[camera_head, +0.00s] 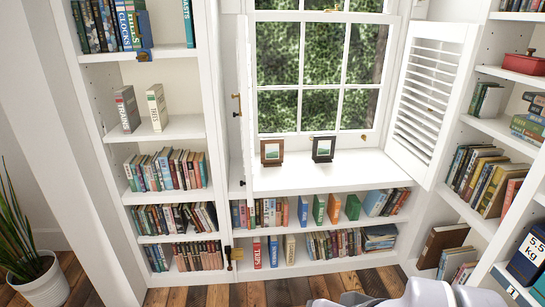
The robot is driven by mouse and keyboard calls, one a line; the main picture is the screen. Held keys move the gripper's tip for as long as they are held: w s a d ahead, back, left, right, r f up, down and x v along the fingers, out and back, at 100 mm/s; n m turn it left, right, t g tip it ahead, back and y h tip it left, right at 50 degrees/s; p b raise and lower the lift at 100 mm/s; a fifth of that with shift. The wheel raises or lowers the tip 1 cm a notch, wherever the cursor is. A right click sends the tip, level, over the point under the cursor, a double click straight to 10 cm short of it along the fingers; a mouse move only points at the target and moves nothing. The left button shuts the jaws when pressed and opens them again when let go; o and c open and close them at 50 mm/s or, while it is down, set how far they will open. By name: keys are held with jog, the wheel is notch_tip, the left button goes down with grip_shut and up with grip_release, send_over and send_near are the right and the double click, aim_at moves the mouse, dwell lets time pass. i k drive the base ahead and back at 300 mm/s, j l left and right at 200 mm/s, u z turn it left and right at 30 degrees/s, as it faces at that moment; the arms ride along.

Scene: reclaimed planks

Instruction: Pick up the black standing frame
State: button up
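The black standing frame (323,148) stands upright on the white window sill (350,178), toward the back near the glass. It holds a small landscape picture with a pale border. A similar brown standing frame (271,151) stands to its left, with a gap between them. Grey and white rounded parts of my arm show at the bottom edge, well below and in front of the sill. My gripper's fingers are not visible.
An open louvred shutter (430,92) stands right of the sill; another (247,105) is edge-on at left. Low bookshelves (320,265) run under the sill. Tall bookcases flank the window. A potted plant (40,280) stands lower left. The sill's front is clear.

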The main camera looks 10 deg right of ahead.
aim_at(324, 145)
jog(key=i+l, duration=0.2)
jog(key=i, duration=0.55)
jog(key=i+l, duration=0.15)
jog(key=i, duration=0.55)
jog(key=i+l, duration=0.2)
jog(key=i, duration=0.55)
jog(key=i+l, duration=0.2)
jog(key=i, duration=0.55)
jog(key=l+z, duration=0.05)
